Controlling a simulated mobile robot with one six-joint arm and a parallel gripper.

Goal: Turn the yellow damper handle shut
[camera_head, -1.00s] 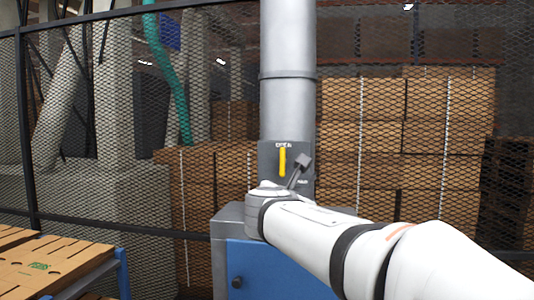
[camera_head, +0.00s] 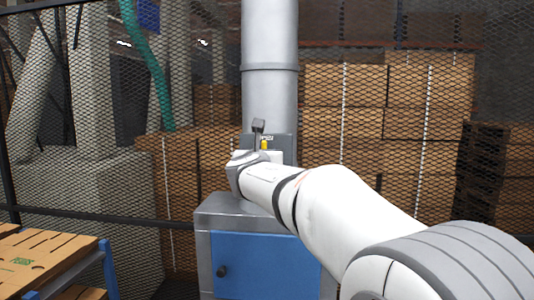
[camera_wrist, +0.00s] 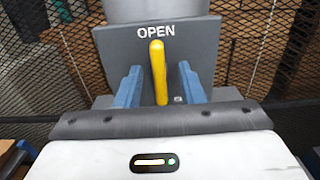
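The yellow damper handle (camera_wrist: 158,72) stands upright on a grey plate (camera_wrist: 204,48), below the word OPEN, in the wrist view. In the head view only a small part of the handle (camera_head: 264,145) shows above my wrist. My gripper (camera_wrist: 158,83) is open, with one blue finger on each side of the handle's lower part. A gap shows between the handle and each finger. I cannot tell how far the fingertips are from the plate. The handle's lower end is hidden behind my gripper's body.
The plate is on a vertical grey duct (camera_head: 270,100) above a grey and blue cabinet (camera_head: 262,262). A mesh fence (camera_head: 100,190) stands behind, with stacked cardboard (camera_head: 345,85) beyond it. Flat cardboard blanks (camera_head: 40,258) lie on a blue-framed rack at lower left.

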